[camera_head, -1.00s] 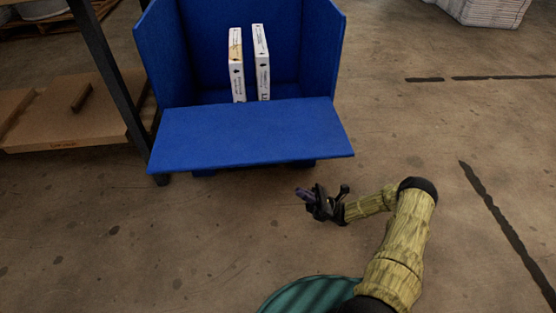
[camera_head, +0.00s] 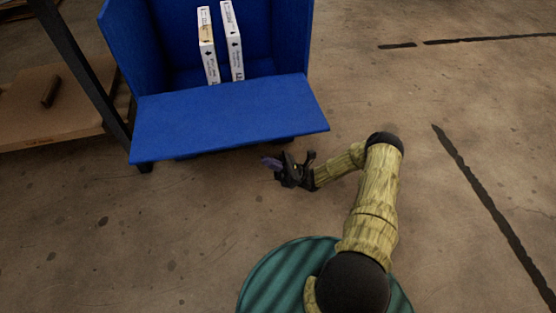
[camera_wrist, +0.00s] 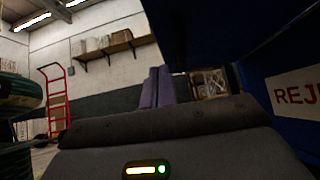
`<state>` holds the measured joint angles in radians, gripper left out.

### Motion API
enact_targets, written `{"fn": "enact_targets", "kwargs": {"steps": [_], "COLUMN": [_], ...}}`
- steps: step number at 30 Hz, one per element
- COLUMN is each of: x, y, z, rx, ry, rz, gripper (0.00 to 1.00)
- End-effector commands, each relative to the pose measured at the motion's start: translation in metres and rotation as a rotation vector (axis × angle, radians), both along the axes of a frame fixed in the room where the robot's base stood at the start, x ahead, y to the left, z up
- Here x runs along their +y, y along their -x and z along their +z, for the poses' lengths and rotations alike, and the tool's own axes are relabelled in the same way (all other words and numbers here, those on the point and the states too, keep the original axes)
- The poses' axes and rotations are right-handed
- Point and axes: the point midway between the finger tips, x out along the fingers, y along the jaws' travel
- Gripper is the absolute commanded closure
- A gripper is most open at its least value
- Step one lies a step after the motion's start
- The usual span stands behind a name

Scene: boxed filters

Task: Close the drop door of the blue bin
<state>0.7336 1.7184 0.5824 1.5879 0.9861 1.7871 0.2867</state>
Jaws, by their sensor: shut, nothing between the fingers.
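The blue bin (camera_head: 211,52) stands at the upper middle of the head view, with its front open. Its drop door (camera_head: 228,117) is folded down and sticks out towards me, roughly flat. Two white boxed filters stand upright inside, a left one (camera_head: 207,48) and a right one (camera_head: 232,42). My gripper (camera_head: 268,162) is shut and empty, just in front of and below the door's front edge, right of its middle. In the wrist view, my purple fingers (camera_wrist: 158,88) are together, and a blue surface with a white label (camera_wrist: 299,93) is close on the right.
A dark table leg (camera_head: 82,70) and a low wooden shelf (camera_head: 50,115) stand left of the bin. Floor is clear to the right, with dark line markings (camera_head: 490,205). The wrist view shows a red hand truck (camera_wrist: 55,100) and a wall shelf (camera_wrist: 117,47) further off.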

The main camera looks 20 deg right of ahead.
Motion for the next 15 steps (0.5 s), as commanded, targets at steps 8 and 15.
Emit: {"fn": "enact_targets", "kwargs": {"steps": [8,15], "x": [0.028,0.027], "y": [-0.002,-0.003], "z": [0.04,0.065], "rx": [-0.001,-0.001], "ry": [0.001,0.001], "rz": [0.0,0.0], "gripper": [1.0,1.0]}}
